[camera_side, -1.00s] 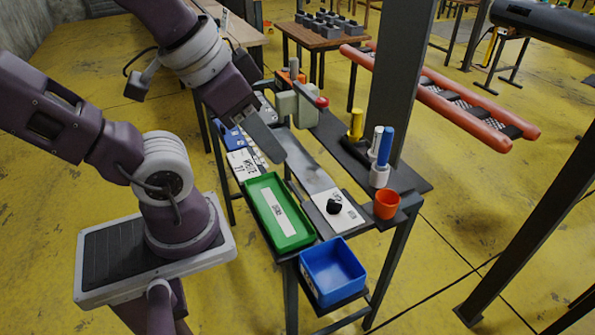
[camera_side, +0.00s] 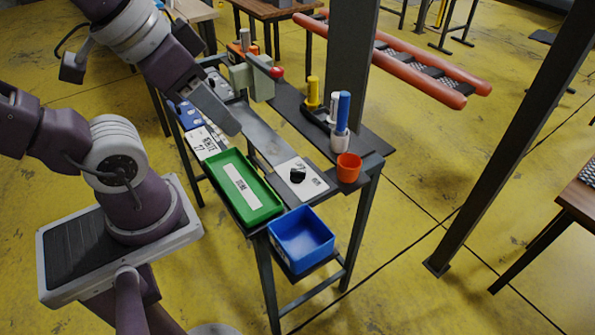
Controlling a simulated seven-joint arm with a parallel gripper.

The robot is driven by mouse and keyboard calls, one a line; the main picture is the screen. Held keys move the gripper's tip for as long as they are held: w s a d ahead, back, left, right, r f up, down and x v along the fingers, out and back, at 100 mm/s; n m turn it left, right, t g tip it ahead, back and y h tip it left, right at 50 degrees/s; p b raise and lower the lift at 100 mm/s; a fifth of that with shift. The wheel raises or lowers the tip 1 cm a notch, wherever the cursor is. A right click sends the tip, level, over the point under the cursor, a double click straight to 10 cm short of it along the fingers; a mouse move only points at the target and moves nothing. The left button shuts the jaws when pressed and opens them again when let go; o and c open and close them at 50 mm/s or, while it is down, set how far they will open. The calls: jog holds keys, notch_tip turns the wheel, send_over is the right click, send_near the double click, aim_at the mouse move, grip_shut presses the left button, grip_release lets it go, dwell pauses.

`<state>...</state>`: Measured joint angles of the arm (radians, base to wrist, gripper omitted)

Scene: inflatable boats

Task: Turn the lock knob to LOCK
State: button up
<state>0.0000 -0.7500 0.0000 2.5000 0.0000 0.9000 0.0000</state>
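The black lock knob (camera_side: 297,175) sits on a white plate (camera_side: 313,187) with dark print, at the near right part of the narrow table. The print and the knob's pointing direction are too small to read. My gripper (camera_side: 228,120) hangs over the table's middle, up and to the left of the knob in the picture, apart from it. It shows as a grey block seen from the side. Its fingers cannot be told apart, and I see nothing held in it.
A green tray (camera_side: 268,211) and a blue bin (camera_side: 329,244) lie at the near side. An orange cup (camera_side: 348,174), a blue-topped cylinder (camera_side: 343,112) and a yellow cylinder (camera_side: 312,92) stand right. A dark post (camera_side: 352,50) rises behind. A grey-green clamp-like block (camera_side: 262,82) stands farther back.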

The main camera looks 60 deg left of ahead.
jog(key=w+a+f+m+g, duration=0.1)
jog(key=w+f+m+g, duration=0.15)
jog(key=w, duration=0.45)
jog(key=m+g, duration=0.3)
jog(key=m, duration=0.3)
send_over(297, 170)
notch_tip(297, 170, down, 16)
jog(key=shift+s+d+r, duration=0.1)
jog(key=shift+r, duration=0.05)
jog(key=shift+m, duration=0.25)
notch_tip(297, 170, down, 7)
jog(key=shift+r, duration=0.1)
jog(key=shift+f, duration=0.6)
grip_shut()
